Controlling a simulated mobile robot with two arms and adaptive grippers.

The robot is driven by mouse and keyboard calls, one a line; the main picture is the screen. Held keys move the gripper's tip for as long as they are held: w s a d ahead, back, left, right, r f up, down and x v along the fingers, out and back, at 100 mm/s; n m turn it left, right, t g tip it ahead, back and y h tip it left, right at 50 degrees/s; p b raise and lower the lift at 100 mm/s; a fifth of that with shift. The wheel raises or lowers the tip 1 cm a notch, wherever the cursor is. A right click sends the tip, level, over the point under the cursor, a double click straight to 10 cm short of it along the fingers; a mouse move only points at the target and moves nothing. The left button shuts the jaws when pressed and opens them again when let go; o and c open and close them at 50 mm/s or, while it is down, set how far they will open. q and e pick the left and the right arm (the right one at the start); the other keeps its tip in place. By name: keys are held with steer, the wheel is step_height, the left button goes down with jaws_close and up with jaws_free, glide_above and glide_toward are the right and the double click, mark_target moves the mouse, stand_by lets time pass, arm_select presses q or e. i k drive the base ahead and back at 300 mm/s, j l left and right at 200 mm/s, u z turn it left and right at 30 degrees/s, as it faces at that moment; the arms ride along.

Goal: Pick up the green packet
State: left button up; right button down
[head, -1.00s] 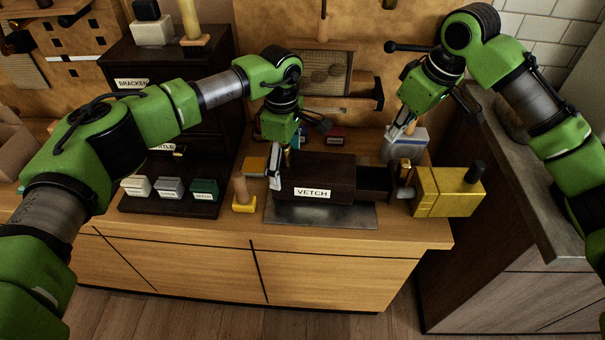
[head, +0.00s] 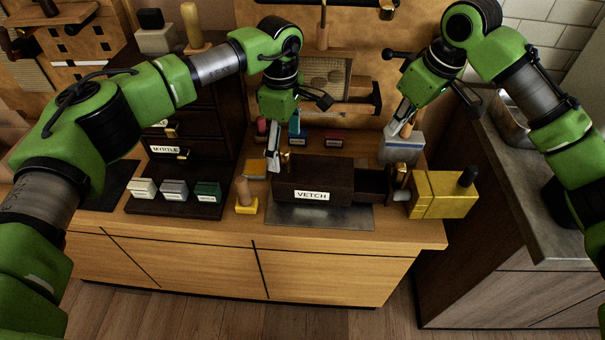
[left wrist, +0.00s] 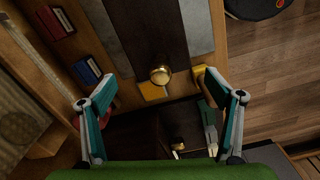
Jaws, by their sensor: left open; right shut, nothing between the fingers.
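The green packet (head: 207,191) has a pale label and stands at the right end of a row on a black tray (head: 150,208). In the left wrist view a green shape near the right finger looks like the packet (left wrist: 204,112), partly hidden. A white packet (head: 143,188) and a grey packet (head: 174,190) stand to its left. My left gripper (head: 279,155) is open and empty above the left end of the VETCH box, right of the green packet and apart from it. My right gripper (head: 402,130) is shut by a grey-blue block (head: 401,148).
The dark VETCH box (head: 313,180) lies on a grey plate (head: 290,216). A wooden peg on a yellow base (head: 245,205) stands between tray and plate. A yellow block (head: 443,195) stands right. A dark drawer cabinet (head: 200,125) rises behind the tray.

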mark_target(205, 192)
steer(key=k+l, duration=0.3)
steer(key=k, duration=0.15)
steer(key=k+l, duration=0.3)
steer(key=k, duration=0.2)
